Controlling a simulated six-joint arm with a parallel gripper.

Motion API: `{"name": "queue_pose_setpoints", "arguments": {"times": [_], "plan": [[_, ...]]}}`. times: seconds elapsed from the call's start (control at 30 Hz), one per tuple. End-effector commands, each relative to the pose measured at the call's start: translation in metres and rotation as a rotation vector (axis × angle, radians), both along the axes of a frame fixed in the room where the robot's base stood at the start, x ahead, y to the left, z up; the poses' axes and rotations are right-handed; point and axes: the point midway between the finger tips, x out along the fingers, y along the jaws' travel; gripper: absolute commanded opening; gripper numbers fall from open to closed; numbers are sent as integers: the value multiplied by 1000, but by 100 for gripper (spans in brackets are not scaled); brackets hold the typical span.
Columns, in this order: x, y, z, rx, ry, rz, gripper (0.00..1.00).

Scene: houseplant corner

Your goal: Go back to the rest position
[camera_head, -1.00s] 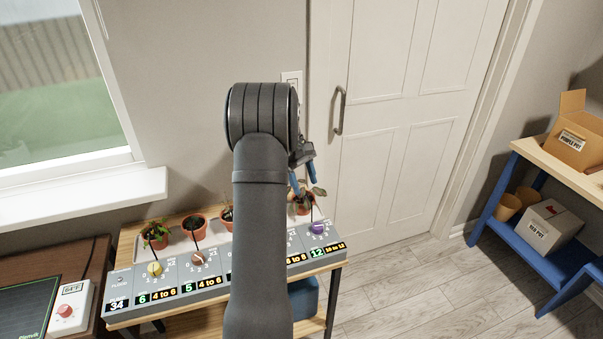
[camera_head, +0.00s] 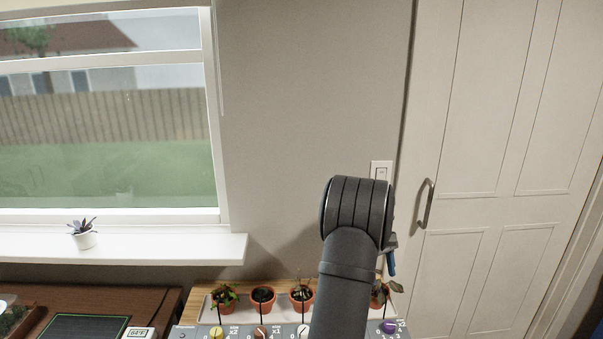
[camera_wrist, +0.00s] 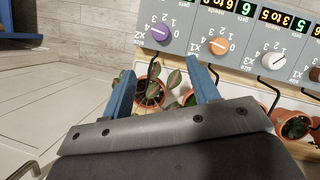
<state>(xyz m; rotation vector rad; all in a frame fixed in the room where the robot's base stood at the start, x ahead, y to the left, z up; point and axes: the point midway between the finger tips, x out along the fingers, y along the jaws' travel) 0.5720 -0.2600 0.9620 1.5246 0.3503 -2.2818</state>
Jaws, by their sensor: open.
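My gripper (camera_wrist: 163,88) is open in the wrist view, its two blue fingers apart with nothing held between them. Beyond the fingers a potted plant (camera_wrist: 150,92) with grey-green leaves shows on the plant stand. In the head view my arm rises in front of the stand, and only a bit of blue finger (camera_head: 391,262) shows to the right of the wrist. The same leafy plant (camera_head: 381,293) stands just below it. The rest of the gripper is hidden behind the arm.
A grey dial panel (camera_head: 250,331) runs along the stand's front, with a purple knob (camera_wrist: 160,33) and an orange knob (camera_wrist: 218,46). Several terracotta pots (camera_head: 263,297) stand behind it. A small white-potted plant (camera_head: 84,238) sits on the windowsill. A white door (camera_head: 480,150) is at right.

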Motion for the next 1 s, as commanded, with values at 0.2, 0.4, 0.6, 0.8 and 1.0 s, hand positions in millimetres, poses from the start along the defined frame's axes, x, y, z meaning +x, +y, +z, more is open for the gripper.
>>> {"name": "queue_pose_setpoints", "arguments": {"times": [0.2, 0.4, 0.6, 0.8, 1.0], "plan": [[-16, -7, -41, 1, 4, -1, 55], [-30, -14, -78, 2, 4, -2, 55], [-42, -20, -112, 1, 3, -1, 55], [-50, -24, -134, 0, 1, -1, 55], [-53, -25, -141, 0, 0, -1, 55]]}}
